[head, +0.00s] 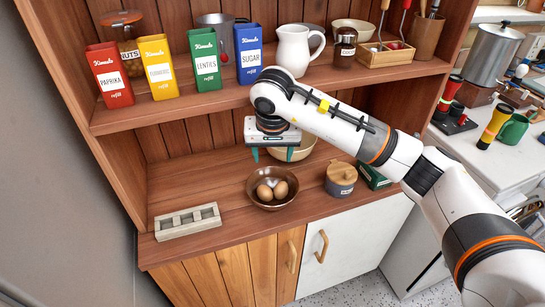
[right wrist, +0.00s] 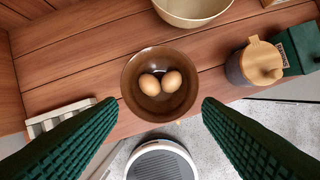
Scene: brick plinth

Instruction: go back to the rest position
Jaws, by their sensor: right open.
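My right gripper (head: 272,155) is open and empty above the counter of the wooden cupboard. In the head view it hangs behind and above a brown bowl (head: 258,196) that holds two brown eggs (head: 272,190). In the right wrist view its green fingers are spread wide, with the brown bowl (right wrist: 133,104) and the eggs (right wrist: 161,83) showing between and beyond them. The fingers appear apart from the bowl. My right arm reaches in from the right of the head view. My left gripper is not in view.
A cream bowl (head: 303,150) stands behind the gripper. A lidded grey jar (head: 341,180) and a green box (head: 372,176) are right of the brown bowl. A pale block with hollows (head: 188,222) lies left. The shelf (head: 170,108) above holds tins, a white jug (head: 293,52) and jars.

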